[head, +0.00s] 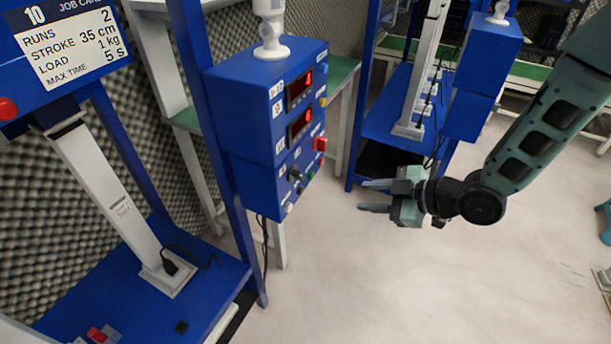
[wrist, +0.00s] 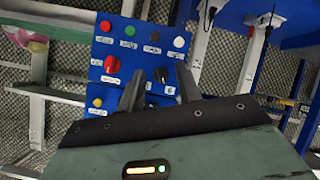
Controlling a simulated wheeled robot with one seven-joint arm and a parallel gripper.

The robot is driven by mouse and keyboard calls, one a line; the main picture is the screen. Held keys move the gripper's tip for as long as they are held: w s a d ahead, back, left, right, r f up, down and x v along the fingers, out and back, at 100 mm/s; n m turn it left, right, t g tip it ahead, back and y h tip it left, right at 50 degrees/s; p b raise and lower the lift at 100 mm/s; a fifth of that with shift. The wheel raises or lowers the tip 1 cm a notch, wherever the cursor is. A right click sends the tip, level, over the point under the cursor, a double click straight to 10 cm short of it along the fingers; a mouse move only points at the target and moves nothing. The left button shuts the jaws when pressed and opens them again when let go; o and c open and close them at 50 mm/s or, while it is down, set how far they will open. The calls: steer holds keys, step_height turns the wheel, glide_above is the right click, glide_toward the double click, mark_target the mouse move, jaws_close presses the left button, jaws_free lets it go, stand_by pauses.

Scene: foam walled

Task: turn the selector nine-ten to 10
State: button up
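A blue control box (head: 262,125) stands left of my gripper in the head view. A dark knob (head: 296,173) sits low on its panel; it looks like the selector, but its labels are too small to read. In the wrist view the black knob (wrist: 162,75) shows between my fingertips in the picture, and which way it points is unclear. My gripper (head: 362,195) is open and empty, its fingers pointing left toward the panel with a clear gap. The open fingers (wrist: 160,72) also show in the wrist view.
A red knob (wrist: 111,65) sits beside the black knob, with several buttons in a row beyond. Two red-lit displays (head: 300,88) are above. A job card (head: 75,45) hangs at left. A blue rack (head: 395,105) stands behind my gripper. The floor (head: 350,285) in front is clear.

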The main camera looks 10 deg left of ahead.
steer(key=y, duration=0.2)
steer(key=n+t+y+p, duration=0.1)
steer(key=y+p, duration=0.3)
glide_toward(302, 176)
steer(key=x, duration=0.9)
steer(key=shift+f, duration=0.1)
jaws_close()
